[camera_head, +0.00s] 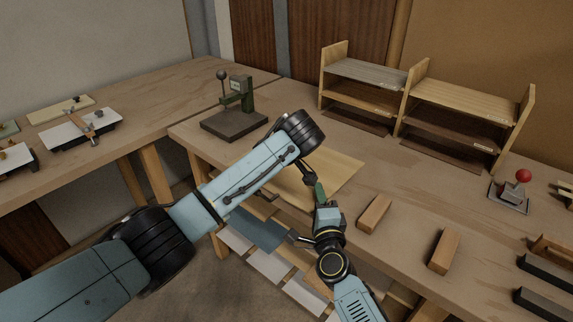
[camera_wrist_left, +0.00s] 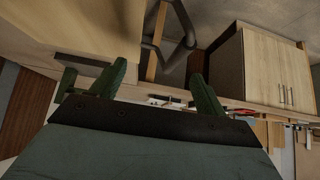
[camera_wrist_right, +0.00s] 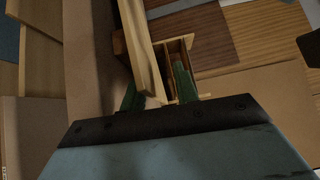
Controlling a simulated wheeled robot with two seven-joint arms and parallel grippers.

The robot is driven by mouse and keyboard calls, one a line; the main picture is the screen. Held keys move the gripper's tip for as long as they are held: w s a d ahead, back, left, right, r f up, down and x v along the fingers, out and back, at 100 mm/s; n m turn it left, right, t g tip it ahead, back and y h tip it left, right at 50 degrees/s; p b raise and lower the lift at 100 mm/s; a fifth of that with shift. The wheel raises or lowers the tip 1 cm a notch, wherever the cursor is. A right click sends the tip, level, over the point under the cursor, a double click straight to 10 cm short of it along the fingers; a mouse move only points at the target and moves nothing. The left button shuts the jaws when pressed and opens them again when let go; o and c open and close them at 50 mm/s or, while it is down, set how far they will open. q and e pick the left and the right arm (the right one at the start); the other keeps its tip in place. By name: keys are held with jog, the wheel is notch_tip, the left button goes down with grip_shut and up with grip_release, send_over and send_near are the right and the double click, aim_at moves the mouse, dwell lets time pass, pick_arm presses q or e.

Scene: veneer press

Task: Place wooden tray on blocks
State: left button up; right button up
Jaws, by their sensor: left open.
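A pale, flat wooden piece (camera_head: 340,172), apparently the wooden tray, lies at the bench's front edge in the head view, partly covered by my arms. Two brown wooden blocks (camera_head: 374,213) and (camera_head: 444,251) lie apart on the bench to its right. My right gripper (camera_head: 319,190) is at its front right side. In the right wrist view, a pale wooden strip (camera_wrist_right: 138,42) runs between the right gripper's fingers (camera_wrist_right: 159,88); whether they clamp it is unclear.
A small press (camera_head: 235,112) stands behind the left arm. A wooden shelf rack (camera_head: 415,90) stands at the back. A red-knobbed device (camera_head: 512,190) and dark bars (camera_head: 545,272) are at the right. Sheets (camera_head: 258,232) lie below the bench front. Bench space around the blocks is clear.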

jog(key=shift+s+d+f, duration=0.2)
jog(key=shift+s+f, duration=0.15)
jog(key=shift+s, duration=0.2)
jog(key=shift+s+d+f, duration=0.2)
jog(key=shift+s+f, duration=0.1)
jog(key=shift+s, duration=0.2)
jog(key=shift+s+r, duration=0.5)
jog(key=shift+r, duration=0.2)
